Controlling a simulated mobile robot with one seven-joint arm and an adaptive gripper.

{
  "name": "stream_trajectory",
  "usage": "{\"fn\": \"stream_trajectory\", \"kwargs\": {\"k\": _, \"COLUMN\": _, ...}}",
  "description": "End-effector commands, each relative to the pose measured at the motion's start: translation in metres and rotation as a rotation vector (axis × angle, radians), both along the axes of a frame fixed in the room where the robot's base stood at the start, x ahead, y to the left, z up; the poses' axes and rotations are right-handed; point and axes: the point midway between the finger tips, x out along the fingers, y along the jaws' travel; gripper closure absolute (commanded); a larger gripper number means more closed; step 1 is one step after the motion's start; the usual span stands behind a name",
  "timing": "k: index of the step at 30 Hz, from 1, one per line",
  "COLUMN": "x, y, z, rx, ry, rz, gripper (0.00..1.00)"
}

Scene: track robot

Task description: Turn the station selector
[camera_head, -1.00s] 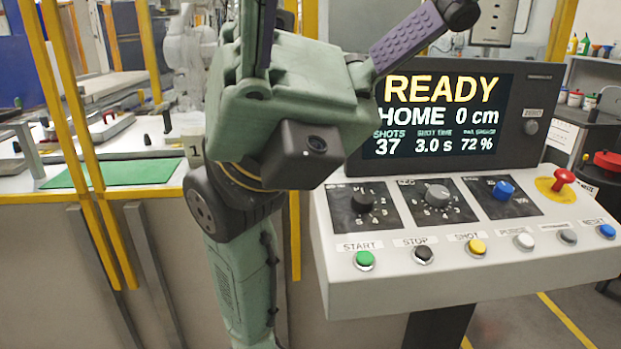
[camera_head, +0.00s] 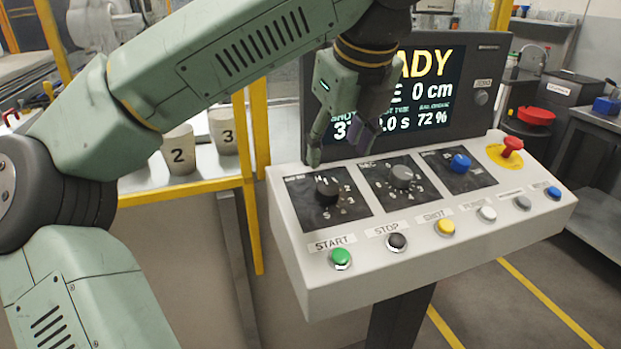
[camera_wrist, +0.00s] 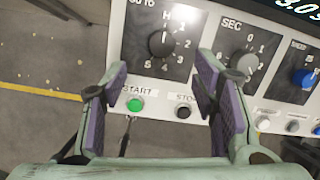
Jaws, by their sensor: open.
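The station selector appears to be the black round knob (camera_head: 327,191) on the left dark plate of the console, marked H and numbers around it. It also shows in the wrist view (camera_wrist: 162,43), top centre, with H above it. Where its pointer stands is hard to tell. My gripper (camera_head: 338,150) is open and empty, pointing down in front of the screen, just above and behind the knob in the head view. In the wrist view its purple-padded fingers (camera_wrist: 160,84) stand apart, with the knob beyond the gap between them. I see no contact.
A grey SEC knob (camera_head: 401,177) and a blue knob (camera_head: 460,164) sit to the right. A red emergency button (camera_head: 512,145) is at the far right. Green START (camera_head: 341,258), black STOP (camera_head: 397,242) and several other buttons line the front. The screen (camera_head: 432,90) stands behind.

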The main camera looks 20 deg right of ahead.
Motion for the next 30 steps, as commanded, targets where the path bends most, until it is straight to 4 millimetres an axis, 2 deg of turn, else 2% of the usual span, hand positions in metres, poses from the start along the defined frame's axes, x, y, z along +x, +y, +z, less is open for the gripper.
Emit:
{"fn": "stream_trajectory", "kwargs": {"k": 9, "x": 0.022, "y": -0.001, "z": -0.052, "rx": -0.003, "ry": 0.007, "rz": -0.008, "gripper": 0.46}}
{"fn": "stream_trajectory", "kwargs": {"k": 15, "x": 0.033, "y": -0.002, "z": -0.079, "rx": -0.004, "ry": 0.006, "rz": -0.008, "gripper": 0.46}}
{"fn": "stream_trajectory", "kwargs": {"k": 21, "x": 0.037, "y": -0.002, "z": -0.091, "rx": -0.004, "ry": 0.003, "rz": -0.008, "gripper": 0.46}}
{"fn": "stream_trajectory", "kwargs": {"k": 28, "x": 0.038, "y": -0.002, "z": -0.091, "rx": -0.004, "ry": 0.003, "rz": -0.008, "gripper": 0.46}}
{"fn": "stream_trajectory", "kwargs": {"k": 30, "x": 0.038, "y": -0.002, "z": -0.091, "rx": -0.004, "ry": 0.003, "rz": -0.008, "gripper": 0.5}}
